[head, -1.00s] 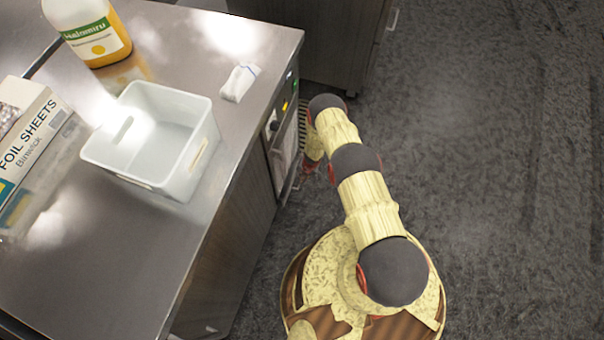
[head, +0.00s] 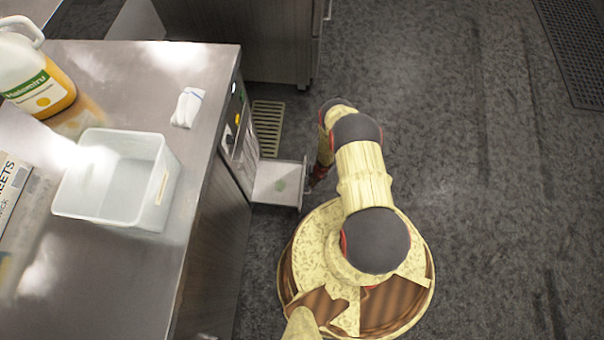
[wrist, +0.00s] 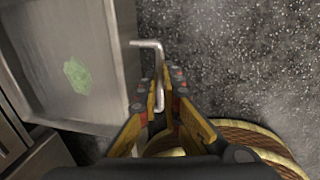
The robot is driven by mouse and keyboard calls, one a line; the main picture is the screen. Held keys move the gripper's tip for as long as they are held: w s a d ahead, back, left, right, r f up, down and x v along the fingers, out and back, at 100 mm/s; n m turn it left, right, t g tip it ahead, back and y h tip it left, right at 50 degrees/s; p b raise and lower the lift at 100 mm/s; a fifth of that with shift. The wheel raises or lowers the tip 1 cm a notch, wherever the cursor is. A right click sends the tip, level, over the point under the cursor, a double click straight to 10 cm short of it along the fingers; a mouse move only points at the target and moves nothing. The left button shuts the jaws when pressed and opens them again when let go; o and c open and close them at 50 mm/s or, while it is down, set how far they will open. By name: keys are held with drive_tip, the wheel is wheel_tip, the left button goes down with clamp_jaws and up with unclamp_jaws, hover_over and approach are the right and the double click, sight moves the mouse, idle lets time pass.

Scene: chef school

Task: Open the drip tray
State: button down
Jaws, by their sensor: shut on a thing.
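The drip tray (head: 265,195) stands out from the front of the appliance (head: 239,135) built into the counter side. It is a shallow metal tray with a green patch (head: 280,185) inside. In the wrist view the tray (wrist: 110,25) fills the left side, with its bent metal rod handle (wrist: 147,43) on the side facing me. My gripper (wrist: 159,98) is shut on this handle, with the rod between its fingers. In the head view my gripper (head: 317,175) is at the tray's outer edge, partly hidden by my arm.
The steel counter (head: 205,75) holds a clear bin (head: 110,205), a juice jug (head: 35,75), a folded white cloth (head: 187,107) and a foil box (head: 12,190). A slatted grate (head: 267,125) lies behind the tray. A dark cabinet (head: 240,45) stands beyond.

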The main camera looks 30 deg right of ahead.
drive_tip(key=shift+s+d+f, duration=0.1)
drive_tip(key=shift+s+d, duration=0.3)
drive_tip(key=shift+d, duration=0.05)
drive_tip(key=c, duration=1.9)
unclamp_jaws()
drive_tip(key=shift+w, duration=0.1)
drive_tip(key=shift+s+d+r, duration=0.2)
drive_tip(key=shift+d+r, duration=0.1)
drive_tip(key=shift+r, duration=1.65)
drive_tip(key=shift+s+d+r, duration=0.25)
drive_tip(key=shift+d+r, duration=0.05)
drive_tip(key=shift+r, duration=1.7)
drive_tip(key=shift+s+d+r, duration=0.2)
drive_tip(key=shift+d+r, duration=0.1)
drive_tip(key=shift+r, duration=1.65)
